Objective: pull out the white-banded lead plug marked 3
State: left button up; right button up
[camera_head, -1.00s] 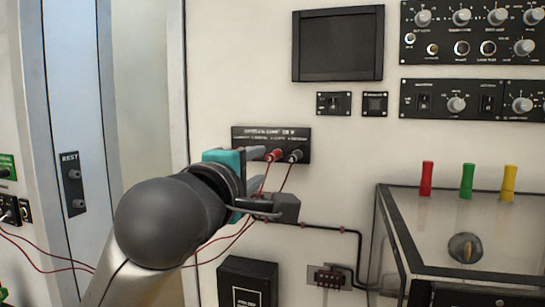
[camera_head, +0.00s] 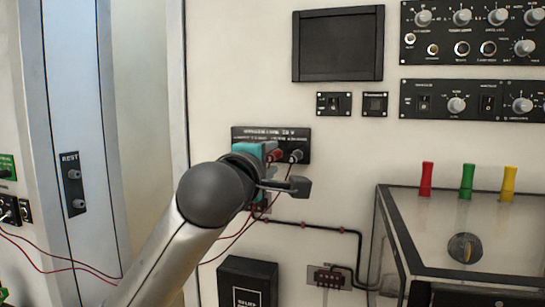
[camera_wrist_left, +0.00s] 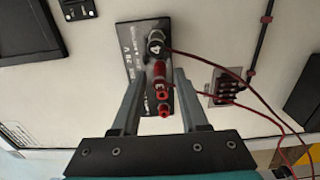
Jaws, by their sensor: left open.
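In the left wrist view, a red plug marked 3 (camera_wrist_left: 160,88) sits at the black socket panel (camera_wrist_left: 136,47), with a dark red lead running from it. Whether it has a white band is too small to tell. A dark grey plug marked 4 (camera_wrist_left: 155,44) is beside it, also with a lead. My left gripper (camera_wrist_left: 160,74) is open, its fingers on either side of the red plug; whether they touch it I cannot tell. In the head view my left gripper (camera_head: 262,150) is at the panel (camera_head: 298,134), partly hiding it; the red plug (camera_head: 277,155) and grey plug (camera_head: 296,156) show.
Dark red leads hang below the panel along the wall. A black box (camera_head: 248,283) is mounted lower down. A clear-topped case (camera_head: 390,215) with red, green and yellow pegs stands at right. A dark screen (camera_head: 338,45) is above.

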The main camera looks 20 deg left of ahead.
aim_at(269, 159)
pick_arm(q)
jog(key=shift+p, duration=0.35)
dwell(0.4)
grip_shut()
dwell(0.4)
jog(key=shift+s, duration=0.2)
jog(key=shift+s+a+p, duration=0.1)
jog(key=shift+s+p, duration=0.25)
jog(key=shift+s, duration=2)
